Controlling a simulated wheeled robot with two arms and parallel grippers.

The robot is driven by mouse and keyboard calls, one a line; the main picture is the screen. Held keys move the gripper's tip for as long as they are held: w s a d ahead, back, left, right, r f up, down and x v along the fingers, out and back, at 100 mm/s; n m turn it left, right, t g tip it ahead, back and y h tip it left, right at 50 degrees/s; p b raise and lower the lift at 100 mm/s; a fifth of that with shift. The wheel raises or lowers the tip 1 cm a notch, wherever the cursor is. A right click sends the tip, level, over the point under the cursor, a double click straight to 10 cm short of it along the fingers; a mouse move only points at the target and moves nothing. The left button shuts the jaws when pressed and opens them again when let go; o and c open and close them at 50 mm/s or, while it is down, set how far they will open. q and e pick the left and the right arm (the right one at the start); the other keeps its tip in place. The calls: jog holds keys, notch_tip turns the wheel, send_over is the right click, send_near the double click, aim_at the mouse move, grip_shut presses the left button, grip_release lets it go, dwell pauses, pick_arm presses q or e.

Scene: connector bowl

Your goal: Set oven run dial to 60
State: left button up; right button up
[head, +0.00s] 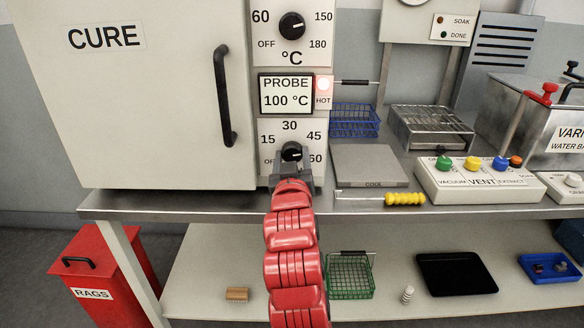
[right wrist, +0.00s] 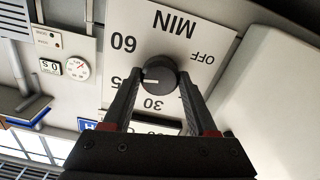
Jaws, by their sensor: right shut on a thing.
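The oven run dial is a black round knob (head: 291,151) on the lower white panel of the CURE oven (head: 150,120). Its panel reads 15, 30, 45 and 60, with MIN and OFF showing in the right wrist view. The knob (right wrist: 161,72) shows there between the two fingers of my right gripper (right wrist: 160,82), which is shut on it. The white pointer mark points left in that view, at about the 45, short of the 60. My right gripper (head: 291,168) covers the lower part of the dial panel in the head view. My left gripper is not in view.
Above is a °C dial (head: 292,27) and a display (head: 287,94) reading PROBE 100 °C, beside a lit HOT lamp (head: 324,86). The oven handle (head: 224,95) stands left of the dial. A yellow-handled tool (head: 404,199) and grey COOL slab (head: 368,163) lie right on the bench.

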jog(key=m+b, duration=0.2)
jog(key=m, duration=0.2)
jog(key=shift+f+b, duration=0.2)
jog(key=shift+b, duration=0.15)
jog(key=shift+r+m+b, duration=0.1)
jog(key=shift+m+b, duration=0.5)
jog(key=shift+m, duration=0.9)
jog(key=o, duration=1.4)
jog(key=shift+c, duration=0.2)
